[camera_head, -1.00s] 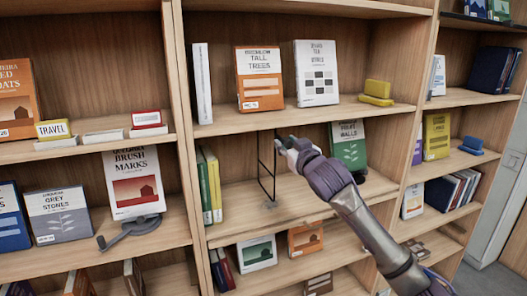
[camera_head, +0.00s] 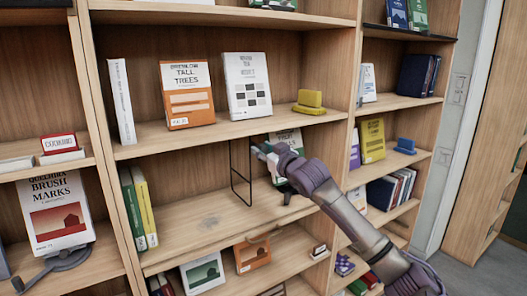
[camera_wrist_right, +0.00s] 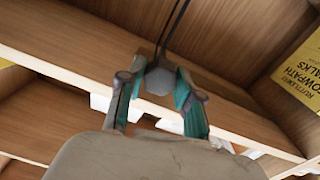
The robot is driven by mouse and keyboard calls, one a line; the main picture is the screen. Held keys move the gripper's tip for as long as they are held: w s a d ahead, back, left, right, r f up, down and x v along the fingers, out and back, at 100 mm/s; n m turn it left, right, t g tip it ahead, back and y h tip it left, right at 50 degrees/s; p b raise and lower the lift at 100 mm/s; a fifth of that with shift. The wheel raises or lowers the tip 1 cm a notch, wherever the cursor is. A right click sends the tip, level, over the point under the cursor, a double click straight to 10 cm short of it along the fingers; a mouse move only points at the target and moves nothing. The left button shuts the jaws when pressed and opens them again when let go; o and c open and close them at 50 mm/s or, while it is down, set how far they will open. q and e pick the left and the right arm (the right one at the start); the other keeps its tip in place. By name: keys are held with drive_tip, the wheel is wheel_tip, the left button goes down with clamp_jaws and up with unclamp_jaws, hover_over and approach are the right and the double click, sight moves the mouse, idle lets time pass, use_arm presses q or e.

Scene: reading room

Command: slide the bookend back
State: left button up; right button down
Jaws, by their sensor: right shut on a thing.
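The bookend (camera_head: 251,180) is a thin black wire frame standing upright on the middle shelf (camera_head: 190,215). My right gripper (camera_head: 262,152) is shut on its upper part from the right. In the wrist view a grey block (camera_wrist_right: 159,80) is between the teal fingertips, with the dark wire of the bookend (camera_wrist_right: 176,22) running up beyond it. A green book and a yellow book (camera_head: 144,205) stand at the shelf's left end, with a wide gap between them and the bookend. Whether the bookend's foot touches the shelf is hard to tell. My left gripper is not in view.
A green-and-white book (camera_head: 285,136) stands behind my right gripper, partly hidden. A faint grey mark (camera_head: 208,223) lies on the shelf left of the bookend. The shelf above holds Tall Trees (camera_head: 187,95), a white book (camera_head: 248,87) and a yellow bookend (camera_head: 310,103).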

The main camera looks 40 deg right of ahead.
drive_tip(key=c, duration=1.1)
unclamp_jaws()
drive_tip(key=shift+a, duration=0.1)
drive_tip(key=shift+o, duration=1.4)
drive_tip(key=shift+w, duration=0.1)
drive_tip(key=shift+o, duration=0.3)
drive_tip(key=shift+a, duration=0.15)
drive_tip(key=v, duration=1.2)
